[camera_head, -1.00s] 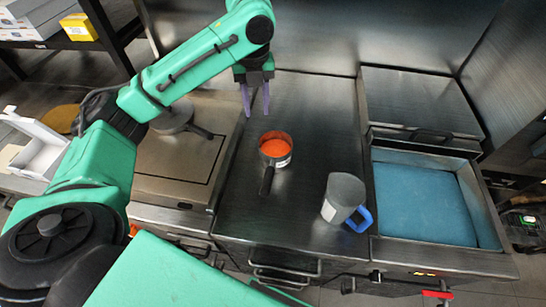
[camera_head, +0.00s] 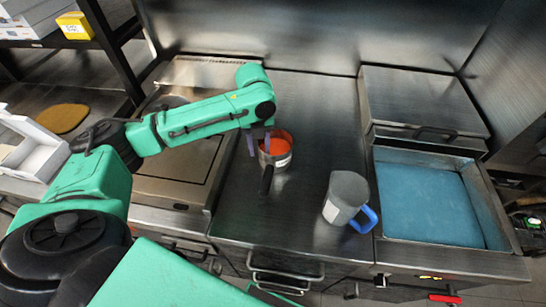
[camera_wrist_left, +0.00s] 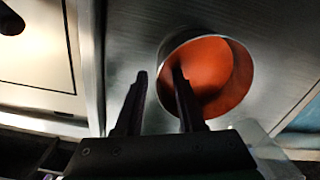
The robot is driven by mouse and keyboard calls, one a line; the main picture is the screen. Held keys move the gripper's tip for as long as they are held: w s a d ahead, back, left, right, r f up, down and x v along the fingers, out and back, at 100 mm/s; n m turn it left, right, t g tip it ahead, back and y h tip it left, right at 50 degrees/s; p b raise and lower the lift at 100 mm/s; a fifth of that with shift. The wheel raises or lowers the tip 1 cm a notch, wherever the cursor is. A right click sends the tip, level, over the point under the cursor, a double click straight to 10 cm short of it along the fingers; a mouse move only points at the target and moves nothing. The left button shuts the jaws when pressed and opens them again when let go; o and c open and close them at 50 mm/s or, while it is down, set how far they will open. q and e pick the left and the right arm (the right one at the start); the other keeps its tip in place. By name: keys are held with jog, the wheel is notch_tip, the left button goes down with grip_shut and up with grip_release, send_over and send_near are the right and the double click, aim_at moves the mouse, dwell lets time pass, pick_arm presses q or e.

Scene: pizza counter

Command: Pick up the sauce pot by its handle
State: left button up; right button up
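The sauce pot (camera_head: 283,159) is a small metal pot with orange-red sauce, upright on the steel counter. Its dark handle (camera_head: 266,180) points toward the front. My left gripper (camera_head: 258,146) is over the pot's left side, its purple fingers apart and nothing between them. In the left wrist view the open fingers (camera_wrist_left: 160,78) show with the pot (camera_wrist_left: 247,90) at the right. The right finger overlaps the pot's opening in the picture; I cannot tell whether it touches. The handle is not visible in that view. My right gripper is not in view.
A grey pitcher with a blue handle (camera_head: 345,194) stands to the right of the pot. A blue-bottomed basin (camera_head: 428,205) lies farther right. A flat cooking unit (camera_head: 170,165) is on the left. The counter behind and in front of the pot is clear.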

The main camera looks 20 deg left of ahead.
aim_at(260, 162)
pick_arm(q)
jog(key=shift+s+f, duration=0.1)
jog(key=shift+f, duration=1.45)
grip_shut()
jog(key=shift+r, duration=0.1)
